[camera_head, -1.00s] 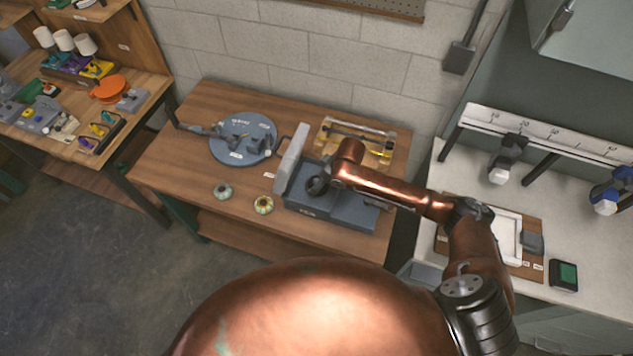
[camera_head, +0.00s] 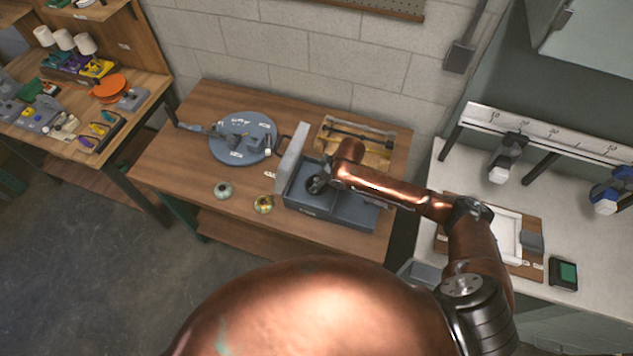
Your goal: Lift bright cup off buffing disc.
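My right arm comes in from the right, and its dark gripper (camera_head: 317,184) is low over the left part of a blue-grey open box (camera_head: 353,210) on the middle table. The gripper is small and partly covered by my copper wrist, so I cannot tell whether it is open or holds anything. No bright cup shows clearly; one may be hidden at the gripper. I cannot make out the buffing disc for certain. A round blue-grey plate (camera_head: 222,152) with dark fixtures lies left of the box. My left gripper is not in view.
Two small round pieces, one greenish (camera_head: 223,189) and one yellowish (camera_head: 263,204), lie near the table's front edge. A raised grey lid (camera_head: 292,157) stands at the box's left. A wooden tray (camera_head: 375,158) is behind my arm. Bare wood (camera_head: 180,170) is free at the left.

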